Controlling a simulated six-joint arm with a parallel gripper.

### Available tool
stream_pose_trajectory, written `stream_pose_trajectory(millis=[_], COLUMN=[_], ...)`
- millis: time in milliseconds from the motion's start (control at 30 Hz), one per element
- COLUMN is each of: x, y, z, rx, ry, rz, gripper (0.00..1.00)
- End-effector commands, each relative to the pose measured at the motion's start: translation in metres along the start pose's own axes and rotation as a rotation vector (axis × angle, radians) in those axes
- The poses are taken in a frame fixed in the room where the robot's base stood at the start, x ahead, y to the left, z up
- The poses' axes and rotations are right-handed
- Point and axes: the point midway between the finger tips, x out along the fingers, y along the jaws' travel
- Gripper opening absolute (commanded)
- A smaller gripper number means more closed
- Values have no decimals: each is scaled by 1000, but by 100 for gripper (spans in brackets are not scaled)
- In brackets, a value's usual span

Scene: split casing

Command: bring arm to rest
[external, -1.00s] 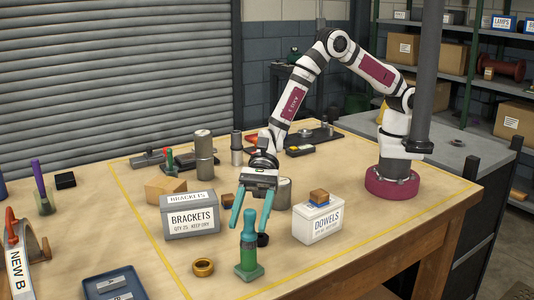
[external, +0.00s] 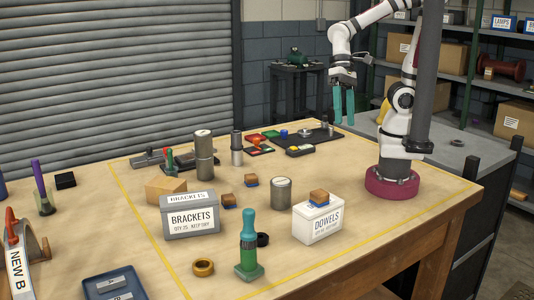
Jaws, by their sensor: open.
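My gripper (external: 344,118) hangs in the air at the upper right, fingers pointing down. Its two teal fingers look apart, with nothing between them. My arm is folded up and back near its maroon base at the right end of the table. A green post with a teal top (external: 248,243) stands upright at the front of the table, well away from the gripper. No object touches the gripper.
A grey BRACKETS box (external: 191,222) and a white DOWELS box (external: 318,223) stand mid-table. A grey cylinder (external: 281,193), small blocks (external: 251,181) and a brass ring (external: 203,267) lie around them. A dark tray (external: 311,136) with parts is at the back. A dark pole rises beside the arm.

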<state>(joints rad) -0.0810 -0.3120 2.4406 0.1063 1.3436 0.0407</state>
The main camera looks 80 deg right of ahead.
Motion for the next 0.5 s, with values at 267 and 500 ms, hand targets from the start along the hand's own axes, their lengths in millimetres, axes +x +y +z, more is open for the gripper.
stream_pose_trajectory(millis=[267, 500], x=[-18, -18], y=[84, 82], z=[-8, -8], rx=[-92, -93], ry=[212, 211], rz=[195, 193], gripper=[59, 59])
